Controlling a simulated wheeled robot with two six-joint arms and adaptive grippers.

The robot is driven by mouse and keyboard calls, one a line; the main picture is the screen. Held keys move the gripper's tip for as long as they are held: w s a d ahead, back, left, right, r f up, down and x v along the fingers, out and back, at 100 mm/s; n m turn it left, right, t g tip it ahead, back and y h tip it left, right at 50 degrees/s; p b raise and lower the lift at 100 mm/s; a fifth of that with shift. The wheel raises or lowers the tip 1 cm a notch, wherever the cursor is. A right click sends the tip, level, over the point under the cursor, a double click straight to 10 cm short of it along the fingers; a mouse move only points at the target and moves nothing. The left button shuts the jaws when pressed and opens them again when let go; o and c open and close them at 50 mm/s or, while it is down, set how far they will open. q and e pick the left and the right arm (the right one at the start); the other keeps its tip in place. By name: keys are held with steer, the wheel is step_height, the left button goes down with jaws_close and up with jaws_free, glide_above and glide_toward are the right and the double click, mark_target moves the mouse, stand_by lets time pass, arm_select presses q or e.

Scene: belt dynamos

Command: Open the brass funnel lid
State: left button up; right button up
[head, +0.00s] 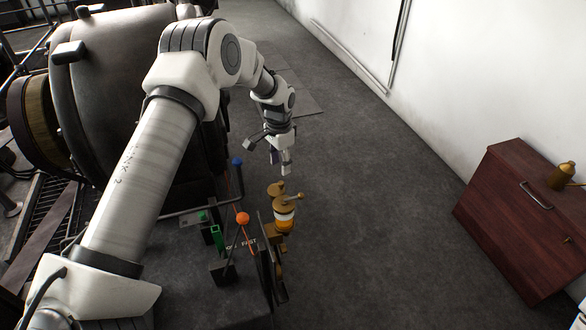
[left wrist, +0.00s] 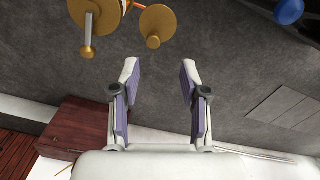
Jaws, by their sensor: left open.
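A brass oiler with a glass band of amber oil (head: 284,222) stands upright on the machine's near right side. A small round brass lid (head: 276,188) sits beside its top, level or nearly so; a short lever with a ball end sticks out to the right. In the left wrist view the round brass lid (left wrist: 157,20) with a small knob shows at the top, beside the oiler's larger brass top (left wrist: 92,10). My left gripper (head: 280,164) is open and empty, just beyond the lid and apart from it. It also shows in the left wrist view (left wrist: 159,74).
An orange-knobbed lever (head: 242,218) and a blue-knobbed lever (head: 237,162) stand left of the oiler. A large dark machine drum (head: 120,80) fills the left. A red-brown wooden cabinet (head: 515,215) carries a brass can (head: 563,176) at right. The floor between is clear.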

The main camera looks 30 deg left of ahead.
mark_target(281, 182)
arm_select(q)
steer(key=f, duration=0.1)
steer(key=s+f, duration=0.1)
steer(key=d+f, duration=0.1)
steer(key=shift+s+f, duration=0.15)
steer(key=f, duration=0.3)
steer(key=shift+w+a+f, duration=0.25)
steer(key=shift+w+a, duration=0.05)
steer(key=shift+s+d+r, duration=0.15)
steer(key=shift+r, duration=0.1)
steer(key=shift+f, duration=0.1)
jaws_close()
